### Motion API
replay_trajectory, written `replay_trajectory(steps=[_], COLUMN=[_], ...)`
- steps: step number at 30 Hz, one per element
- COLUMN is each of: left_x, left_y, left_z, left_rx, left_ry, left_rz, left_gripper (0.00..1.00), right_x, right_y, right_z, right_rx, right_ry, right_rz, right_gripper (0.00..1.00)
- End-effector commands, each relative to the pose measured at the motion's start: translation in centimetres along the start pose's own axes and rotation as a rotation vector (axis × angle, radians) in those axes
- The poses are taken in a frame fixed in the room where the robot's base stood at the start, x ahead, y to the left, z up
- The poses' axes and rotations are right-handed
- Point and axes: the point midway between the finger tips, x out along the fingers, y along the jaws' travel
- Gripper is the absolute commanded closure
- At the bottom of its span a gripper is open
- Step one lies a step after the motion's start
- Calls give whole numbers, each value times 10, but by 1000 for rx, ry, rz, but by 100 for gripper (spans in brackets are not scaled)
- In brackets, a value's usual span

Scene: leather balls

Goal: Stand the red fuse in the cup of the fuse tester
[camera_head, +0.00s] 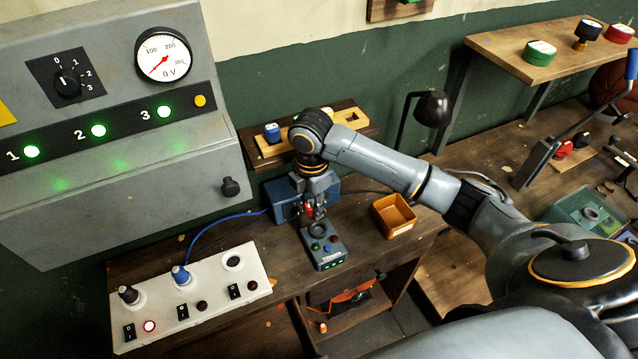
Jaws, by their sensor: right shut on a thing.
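My right gripper (315,212) points down over the fuse tester (327,262), at the tester's back end. It is shut on the red fuse (309,211), of which only a small red part shows between the fingers. The fuse looks about upright. My left gripper is not in view.
An orange open box (393,217) stands right of the tester. A blue box (283,205) is behind it. A wooden rack (345,120) with a blue fuse (272,132) is at the back. A white switch panel (212,278) lies at left, below a grey cabinet (120,205).

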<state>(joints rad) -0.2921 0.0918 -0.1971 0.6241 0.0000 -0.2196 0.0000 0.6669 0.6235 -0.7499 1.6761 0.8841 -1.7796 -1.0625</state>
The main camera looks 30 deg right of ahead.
Motion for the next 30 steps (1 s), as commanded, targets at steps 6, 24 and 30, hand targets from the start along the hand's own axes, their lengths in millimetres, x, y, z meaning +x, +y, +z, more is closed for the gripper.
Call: replay_trajectory(steps=[6,24,30], left_x=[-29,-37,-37], left_y=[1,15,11], left_z=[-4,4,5], left_rx=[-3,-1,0], left_ry=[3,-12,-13], left_rz=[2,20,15], left_gripper=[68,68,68], right_x=[-2,25,44], right_y=[2,2,3], right_z=[13,20,20], right_rx=[-261,-406,-406], right_ry=[2,2,1], right_rz=[-2,-1,1], right_gripper=[100,100,100])
